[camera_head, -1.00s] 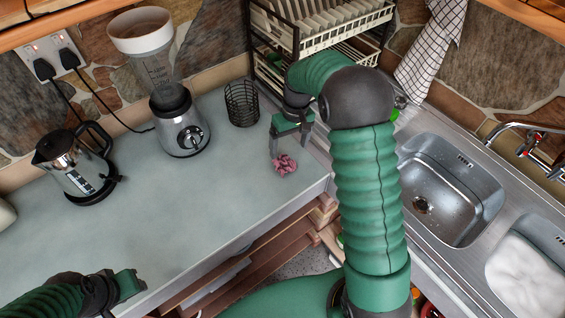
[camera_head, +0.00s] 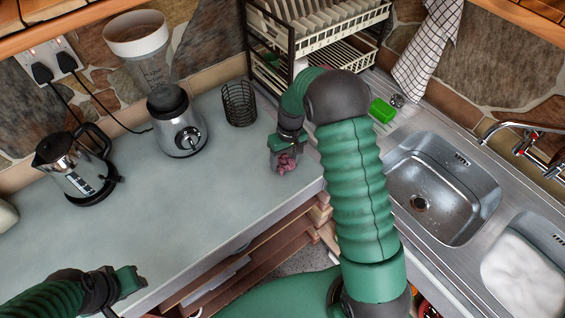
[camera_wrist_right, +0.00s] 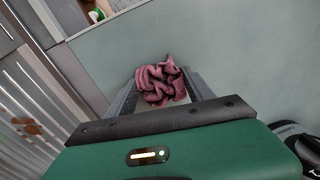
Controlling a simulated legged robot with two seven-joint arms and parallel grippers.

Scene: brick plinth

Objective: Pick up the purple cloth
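The purple cloth (camera_head: 287,162) is a small crumpled pinkish-purple bundle on the grey counter, near its right end. My right gripper (camera_head: 287,167) is down over it, pointing at the counter. In the right wrist view the cloth (camera_wrist_right: 160,82) lies between the two spread fingers (camera_wrist_right: 160,88), one on each side. I cannot tell whether either finger touches it. The gripper partly hides the cloth in the head view. My left gripper (camera_head: 132,282) is at the lower left, by the counter's front edge, away from the cloth; its fingers are not clear.
A black wire basket (camera_head: 239,104), a blender (camera_head: 177,120) and a kettle (camera_head: 78,170) stand on the counter (camera_head: 180,220). A dish rack (camera_head: 320,40) is behind my right arm. The sink (camera_head: 440,190) is to the right. The counter's middle is clear.

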